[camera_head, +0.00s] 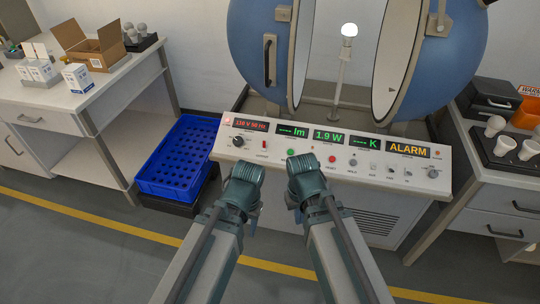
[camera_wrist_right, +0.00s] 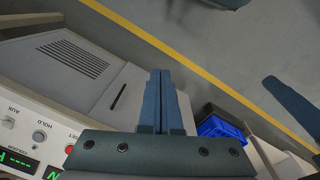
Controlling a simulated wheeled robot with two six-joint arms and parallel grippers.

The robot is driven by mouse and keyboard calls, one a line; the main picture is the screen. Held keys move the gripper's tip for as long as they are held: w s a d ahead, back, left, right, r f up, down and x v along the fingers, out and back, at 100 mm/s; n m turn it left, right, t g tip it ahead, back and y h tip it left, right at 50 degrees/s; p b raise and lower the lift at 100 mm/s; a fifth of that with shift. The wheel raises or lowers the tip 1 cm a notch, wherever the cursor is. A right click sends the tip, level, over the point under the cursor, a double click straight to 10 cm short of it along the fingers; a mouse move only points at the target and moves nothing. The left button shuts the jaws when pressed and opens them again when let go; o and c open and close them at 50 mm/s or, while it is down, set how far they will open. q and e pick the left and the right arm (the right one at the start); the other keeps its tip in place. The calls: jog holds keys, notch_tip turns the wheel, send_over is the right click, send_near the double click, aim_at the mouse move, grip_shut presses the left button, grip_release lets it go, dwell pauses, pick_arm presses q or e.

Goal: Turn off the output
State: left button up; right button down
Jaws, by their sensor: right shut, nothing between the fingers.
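The console (camera_head: 440,184) stands in front of the open blue sphere. Its output control, a small red-tipped switch (camera_head: 267,143), sits at the left of the sloping panel, between a black knob (camera_head: 238,141) and a green button (camera_head: 290,152). The bulb (camera_head: 349,30) on the post is lit white. The displays read 1.9 W, dashes for lm and K, and ALARM (camera_head: 408,150). My right gripper (camera_head: 297,214) is shut and empty in front of the panel; its closed fingers also show in the right wrist view (camera_wrist_right: 160,75). My left gripper (camera_head: 253,222) is beside it, its jaw opening hidden.
A blue perforated crate (camera_head: 180,195) stands left of the console. The left bench (camera_head: 130,75) holds an open carton and small boxes. The right bench (camera_head: 480,165) holds a black tray with bulbs. A yellow line crosses the open floor.

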jog(key=w+d+f+m+t+y+b, duration=0.15)
jog(key=w+f+b, duration=0.25)
jog(key=f+b, duration=0.55)
jog(key=w+f+m+t+y+b, duration=0.1)
jog(key=w+f+y+b, duration=0.15)
jog(key=f+b, duration=0.7)
jog(key=w+a+r+m+t+y, duration=0.1)
jog(key=w+r+m+t+y, duration=0.1)
jog(key=w+r, duration=0.4)
jog(key=w+a+r+m+t+y, duration=0.1)
jog(key=w+r+m+t+y, duration=0.1)
jog(key=w+r+m+t, duration=0.2)
jog(key=w+a+r+m+t+y, duration=0.2)
jog(key=w+r+m+t+y, duration=0.1)
jog(key=w+r, duration=0.4)
jog(key=shift+w+r+m+t+b, duration=0.2)
jog(key=shift+w+m+t, duration=0.1)
jog(key=shift+w+t, duration=0.2)
jog(key=shift+w+r+m+t+b, duration=0.15)
jog(key=shift+w+m+t+b, duration=0.1)
jog(key=shift+w+t, duration=0.25)
jog(key=shift+w+d+r+m+t, duration=0.2)
jog(key=shift+d+r+m+t, duration=0.15)
jog(key=shift+r+m, duration=0.1)
